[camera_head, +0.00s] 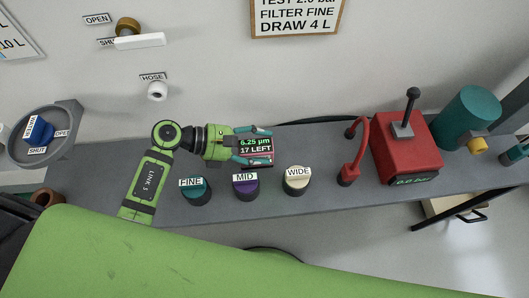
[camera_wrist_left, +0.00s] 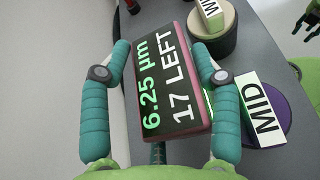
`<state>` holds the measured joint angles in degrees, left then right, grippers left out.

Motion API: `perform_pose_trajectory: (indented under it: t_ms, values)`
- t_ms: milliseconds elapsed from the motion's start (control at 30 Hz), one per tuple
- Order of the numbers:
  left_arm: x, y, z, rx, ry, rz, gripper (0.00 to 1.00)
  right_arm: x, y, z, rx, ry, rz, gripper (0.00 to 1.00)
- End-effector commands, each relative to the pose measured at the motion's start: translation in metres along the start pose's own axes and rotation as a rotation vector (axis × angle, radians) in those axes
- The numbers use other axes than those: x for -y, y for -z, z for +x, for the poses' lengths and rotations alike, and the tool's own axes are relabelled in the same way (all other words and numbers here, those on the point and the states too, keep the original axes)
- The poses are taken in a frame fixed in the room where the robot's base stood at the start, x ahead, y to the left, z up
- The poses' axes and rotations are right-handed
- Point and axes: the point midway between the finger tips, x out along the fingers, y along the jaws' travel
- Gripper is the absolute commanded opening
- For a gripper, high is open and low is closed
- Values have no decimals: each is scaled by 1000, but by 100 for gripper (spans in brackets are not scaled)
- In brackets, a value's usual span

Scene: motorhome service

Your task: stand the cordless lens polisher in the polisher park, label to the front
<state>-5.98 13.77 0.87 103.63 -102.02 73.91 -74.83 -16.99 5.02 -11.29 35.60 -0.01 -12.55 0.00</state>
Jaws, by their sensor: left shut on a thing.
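My left gripper (camera_head: 254,147) is shut on a dark box with a pinkish-red rim (camera_head: 256,158). Its lit screen reads "6.25 µm" and "17 LEFT". In the left wrist view the box (camera_wrist_left: 168,75) lies between the two teal fingers, its screen facing the camera. The box is above the bench, behind the MID and WIDE knobs. No thing in view is labelled as the polisher or the polisher park, so I cannot tell which they are. Part of what looks like my right gripper (camera_wrist_left: 311,22) shows at the edge of the left wrist view; its jaws are unclear.
Round FINE (camera_head: 195,189), MID (camera_head: 246,188) and WIDE (camera_head: 297,183) pieces stand along the grey bench (camera_head: 330,205). A red unit with a lever (camera_head: 401,150) and a teal cylinder (camera_head: 468,115) are to the right. A grey round tray (camera_head: 68,120) is at left.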

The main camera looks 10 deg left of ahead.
Motion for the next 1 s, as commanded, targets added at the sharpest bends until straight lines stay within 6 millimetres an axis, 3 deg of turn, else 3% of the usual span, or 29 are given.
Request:
perform_pose_trajectory:
  t_ms: [400,800,833,867,1000]
  values:
    - [-2,40,16,4,-3,0,6,4,-1,-6,3,5,3,40]
    - [-1,46,18,2,-4,2,6,14,-2,0,4,18,1,40]
    - [-1,47,18,-1,-3,1,66,14,-2,-1,4,17,1,40]
    - [-1,46,18,0,-3,1,72,13,-2,-2,4,17,1,40]
    - [-1,46,18,0,-3,0,72,11,-2,-2,5,14,-1,40]
